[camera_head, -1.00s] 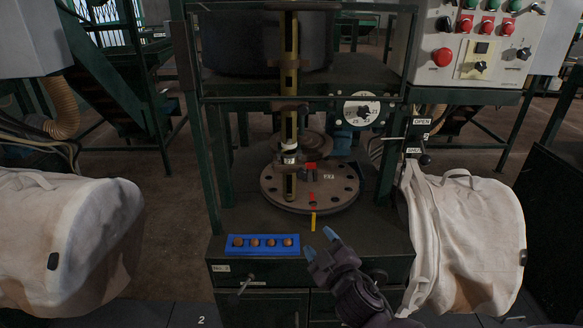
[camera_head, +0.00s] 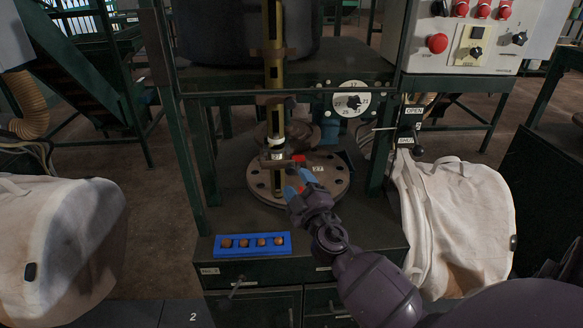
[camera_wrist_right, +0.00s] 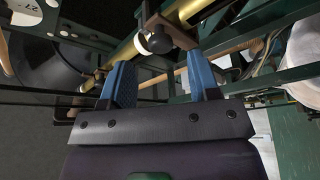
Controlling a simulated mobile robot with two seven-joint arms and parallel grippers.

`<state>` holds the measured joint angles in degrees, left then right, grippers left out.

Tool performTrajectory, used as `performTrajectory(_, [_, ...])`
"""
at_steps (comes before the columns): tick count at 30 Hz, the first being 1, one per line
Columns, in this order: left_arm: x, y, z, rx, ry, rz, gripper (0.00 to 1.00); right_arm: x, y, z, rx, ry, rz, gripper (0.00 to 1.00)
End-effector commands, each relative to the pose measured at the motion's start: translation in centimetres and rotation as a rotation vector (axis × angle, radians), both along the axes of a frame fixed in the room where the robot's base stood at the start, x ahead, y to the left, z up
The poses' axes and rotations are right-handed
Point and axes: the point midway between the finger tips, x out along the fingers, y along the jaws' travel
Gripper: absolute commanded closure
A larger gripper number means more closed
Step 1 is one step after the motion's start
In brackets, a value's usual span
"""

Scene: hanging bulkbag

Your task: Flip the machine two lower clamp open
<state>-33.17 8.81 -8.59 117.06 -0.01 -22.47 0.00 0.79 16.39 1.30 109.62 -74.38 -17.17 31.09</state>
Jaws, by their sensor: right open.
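A tall brass post (camera_head: 273,60) stands over a round drilled plate (camera_head: 258,181). The lower clamp (camera_head: 277,156), a dark fitting with a small white label, sits low on the post just under a white ring. My right gripper (camera_head: 300,184) is open just right of this clamp, above the plate. In the right wrist view, the open blue fingers of my right gripper (camera_wrist_right: 160,72) have a dark bracket with a black and white round knob (camera_wrist_right: 155,41) beyond and between them. No contact is clear. The clamp's lever position is hard to tell. My left gripper is not in view.
A blue tray (camera_head: 219,252) with several round brown pieces lies at the cabinet's front edge. A dial (camera_head: 351,99) and an open/shut lever (camera_head: 408,134) are at the right. Green frame posts (camera_head: 183,130) flank the work area.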

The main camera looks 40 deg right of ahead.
Motion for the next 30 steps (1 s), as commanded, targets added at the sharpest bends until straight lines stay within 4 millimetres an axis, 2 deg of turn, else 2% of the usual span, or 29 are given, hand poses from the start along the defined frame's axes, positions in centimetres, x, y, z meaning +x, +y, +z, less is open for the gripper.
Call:
performTrajectory(3, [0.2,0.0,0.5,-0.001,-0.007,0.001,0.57,2.0,-0.4,0.7,-0.002,-0.003,0.001,0.44])
performTrajectory(9, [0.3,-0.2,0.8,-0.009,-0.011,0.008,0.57,4.2,-0.9,1.0,-0.001,0.000,0.000,0.44])
performTrajectory(15, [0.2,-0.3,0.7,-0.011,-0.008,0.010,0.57,5.0,-1.1,1.1,-0.001,0.002,0.000,0.44])
performTrajectory(23, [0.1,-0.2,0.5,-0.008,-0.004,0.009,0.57,5.0,-1.2,1.1,-0.001,0.002,0.000,0.44])
performTrajectory(30, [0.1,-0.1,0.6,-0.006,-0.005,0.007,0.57,5.0,-1.2,1.1,0.000,0.001,0.000,0.81])
